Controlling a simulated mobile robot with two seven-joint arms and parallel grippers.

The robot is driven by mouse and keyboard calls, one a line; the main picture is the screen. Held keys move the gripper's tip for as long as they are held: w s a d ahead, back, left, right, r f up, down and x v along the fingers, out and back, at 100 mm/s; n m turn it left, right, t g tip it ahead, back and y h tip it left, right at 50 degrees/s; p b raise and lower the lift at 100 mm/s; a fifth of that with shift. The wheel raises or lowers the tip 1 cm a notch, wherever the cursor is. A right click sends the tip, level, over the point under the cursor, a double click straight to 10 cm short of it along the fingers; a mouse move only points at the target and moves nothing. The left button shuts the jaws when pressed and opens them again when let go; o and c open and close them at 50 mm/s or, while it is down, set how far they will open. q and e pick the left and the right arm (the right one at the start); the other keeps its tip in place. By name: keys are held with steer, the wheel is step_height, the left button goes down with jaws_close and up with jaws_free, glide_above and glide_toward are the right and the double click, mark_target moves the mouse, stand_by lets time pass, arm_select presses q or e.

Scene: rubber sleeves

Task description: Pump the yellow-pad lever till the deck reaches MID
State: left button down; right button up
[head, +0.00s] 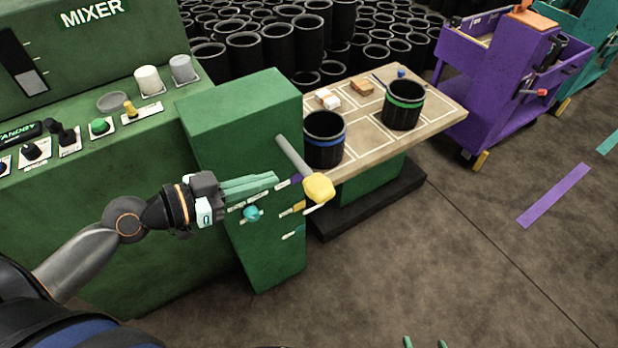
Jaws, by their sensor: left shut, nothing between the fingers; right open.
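The yellow pad (319,188) sits at the end of a grey lever bar (292,156) that slopes down from the side of a green post (240,115). My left gripper (274,181) is shut and empty, its green fingers pointing right, a little left of the pad in the picture; I cannot tell the gap in depth. The pale wooden deck (440,105) stands behind the lever. Small coloured labels mark the post's side, but I cannot read MID. My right gripper (424,344) is open; only its fingertips show at the bottom edge.
A blue-banded black bucket (324,140) and a green-banded one (403,104) stand on the deck. A teal knob (252,213) is on the post below my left fingers. A purple cart (500,85) stands right.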

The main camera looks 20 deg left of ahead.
arm_select(q)
steer(key=p, duration=0.3)
glide_above(309, 188)
steer(key=shift+w+d+f, duration=0.1)
steer(key=shift+f, duration=0.55)
steer(key=shift+w+d+f, duration=0.1)
steer(key=shift+f, duration=0.5)
step_height(309, 188, down, 3)
steer(key=shift+s+a+b, duration=0.15)
steer(key=shift+b, duration=0.25)
steer(key=shift+f, duration=0.55)
